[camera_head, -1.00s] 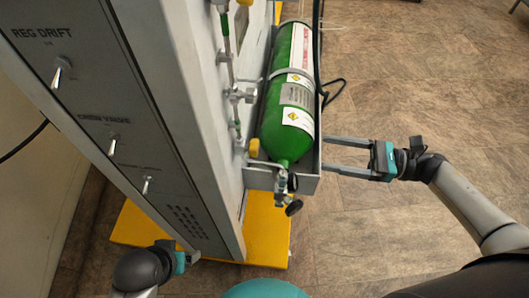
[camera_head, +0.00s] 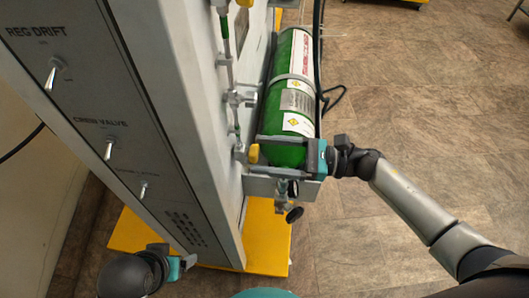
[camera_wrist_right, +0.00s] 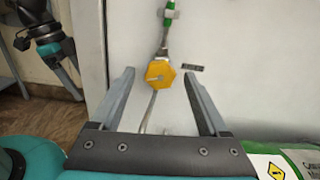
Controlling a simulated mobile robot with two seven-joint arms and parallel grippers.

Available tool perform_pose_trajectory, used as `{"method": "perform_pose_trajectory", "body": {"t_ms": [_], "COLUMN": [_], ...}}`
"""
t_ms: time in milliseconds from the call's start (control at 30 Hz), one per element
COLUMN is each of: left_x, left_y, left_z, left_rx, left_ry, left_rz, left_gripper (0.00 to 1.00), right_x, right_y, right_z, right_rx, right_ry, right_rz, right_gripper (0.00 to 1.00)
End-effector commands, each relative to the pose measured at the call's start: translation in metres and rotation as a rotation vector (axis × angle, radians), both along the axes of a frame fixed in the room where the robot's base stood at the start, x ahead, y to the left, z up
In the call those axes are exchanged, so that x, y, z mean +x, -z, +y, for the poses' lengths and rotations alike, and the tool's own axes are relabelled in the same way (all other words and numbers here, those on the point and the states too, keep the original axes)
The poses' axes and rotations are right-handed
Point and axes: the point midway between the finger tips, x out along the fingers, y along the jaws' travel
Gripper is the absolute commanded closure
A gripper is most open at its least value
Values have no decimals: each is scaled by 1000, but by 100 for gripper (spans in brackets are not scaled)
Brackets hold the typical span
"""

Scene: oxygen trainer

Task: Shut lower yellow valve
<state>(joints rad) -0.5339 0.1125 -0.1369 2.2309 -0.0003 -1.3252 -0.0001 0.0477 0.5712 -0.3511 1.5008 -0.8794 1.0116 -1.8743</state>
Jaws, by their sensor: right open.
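The lower yellow valve (camera_head: 253,154) is a small yellow knob on the grey panel, left of the green cylinder's bottom end. In the right wrist view the yellow knob (camera_wrist_right: 160,76) shows as a faceted disc on a thin pipe, centred between my fingertips. My right gripper (camera_head: 258,156) is open and reaches left across the cylinder, its fingers pointing at the panel. In the wrist view the open jaws (camera_wrist_right: 159,73) lie either side of the knob, with gaps showing; contact is not visible. My left gripper (camera_head: 183,264) is low at the cabinet's base, its fingers mostly hidden.
The green cylinder (camera_head: 275,109) stands in a grey bracket, partly covered by my right gripper. Another yellow valve (camera_head: 245,3) is at the top edge. A black hose (camera_head: 317,55) runs beside the cylinder. A yellow base (camera_head: 266,235) lies below. Floor to the right is clear.

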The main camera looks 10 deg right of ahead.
Motion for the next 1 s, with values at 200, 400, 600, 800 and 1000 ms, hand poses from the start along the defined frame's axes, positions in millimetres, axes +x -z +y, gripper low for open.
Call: {"method": "perform_pose_trajectory", "body": {"t_ms": [200,400,600,800,1000], "left_x": [0,-1,-2,-2,-2], "left_y": [-2,-2,-1,-1,-1], "left_z": [0,0,0,1,1], "left_rx": [-1,-1,0,0,1], "left_ry": [-1,-1,-1,-1,-1], "left_rz": [-4,-1,1,0,0], "left_gripper": [22,22,22,22,22], "right_x": [2,2,2,2,2], "right_y": [0,0,0,0,0], "right_z": [7,7,7,6,6], "right_rx": [0,0,0,0,-1], "right_ry": [1,1,1,1,1], "right_rz": [0,0,0,0,1], "right_gripper": [22,25,48,70,93]}}
